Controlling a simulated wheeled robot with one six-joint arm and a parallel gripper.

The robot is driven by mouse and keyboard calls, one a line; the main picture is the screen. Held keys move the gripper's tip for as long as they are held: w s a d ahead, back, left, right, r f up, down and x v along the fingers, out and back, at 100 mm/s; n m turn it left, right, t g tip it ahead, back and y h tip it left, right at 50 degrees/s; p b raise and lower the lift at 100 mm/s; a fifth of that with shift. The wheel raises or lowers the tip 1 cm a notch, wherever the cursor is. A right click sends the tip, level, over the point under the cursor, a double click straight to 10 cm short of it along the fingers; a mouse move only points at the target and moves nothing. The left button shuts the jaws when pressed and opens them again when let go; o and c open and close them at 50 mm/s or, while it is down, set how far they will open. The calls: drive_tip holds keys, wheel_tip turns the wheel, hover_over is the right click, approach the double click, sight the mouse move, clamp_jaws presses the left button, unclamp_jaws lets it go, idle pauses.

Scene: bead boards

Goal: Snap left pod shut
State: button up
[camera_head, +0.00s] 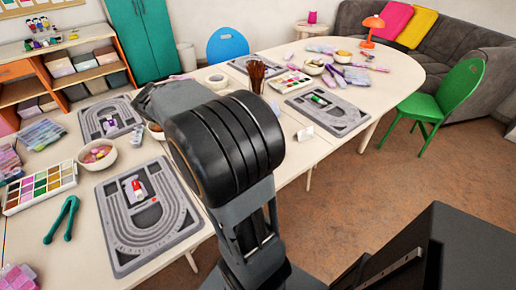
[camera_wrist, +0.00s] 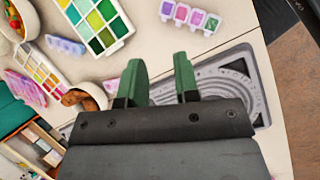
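My gripper shows in the wrist view (camera_wrist: 163,78) with two green fingers apart and nothing visible between them. It is above the table, with a grey bead board (camera_wrist: 262,88) partly hidden behind it. In the head view my arm hides the gripper. No thing is clearly marked as the left pod. A green piece (camera_head: 319,100) lies on the right board (camera_head: 345,122). Whether any lid is open is too small to tell.
A strip of several purple and green compartments (camera_wrist: 190,16) lies beyond my fingers in the wrist view. A bowl (camera_wrist: 85,98) and paint-like trays (camera_wrist: 97,22) stand to the left. Green tongs (camera_head: 62,219) and a bead bowl (camera_head: 97,154) lie near the near-left board.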

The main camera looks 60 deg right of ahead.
drive_tip(key=d+f+n+g+h+b, duration=0.1)
drive_tip(key=d+f+n+g+b, duration=0.2)
drive_tip(key=d, duration=0.5)
drive_tip(key=d+f+n+g+h+b, duration=0.1)
drive_tip(key=d+f+n+g, duration=0.15)
drive_tip(key=d+f, duration=0.45)
drive_tip(key=shift+n, duration=0.55)
drive_tip(key=s+d+f, duration=0.1)
drive_tip(key=s+d, duration=0.1)
drive_tip(key=s+d+f+b, duration=0.1)
drive_tip(key=s+d+f, duration=0.1)
drive_tip(key=d, duration=0.1)
drive_tip(key=s+d+f, duration=0.2)
drive_tip(key=d, duration=0.1)
drive_tip(key=shift+d+f+b, duration=0.1)
drive_tip(key=shift+d+b, duration=0.05)
drive_tip(key=shift+b, duration=0.15)
drive_tip(key=shift+s+d+f, duration=0.3)
drive_tip(key=shift+d+f, duration=0.1)
drive_tip(key=shift+f, duration=0.05)
drive_tip(key=shift+c, duration=0.3)
clamp_jaws()
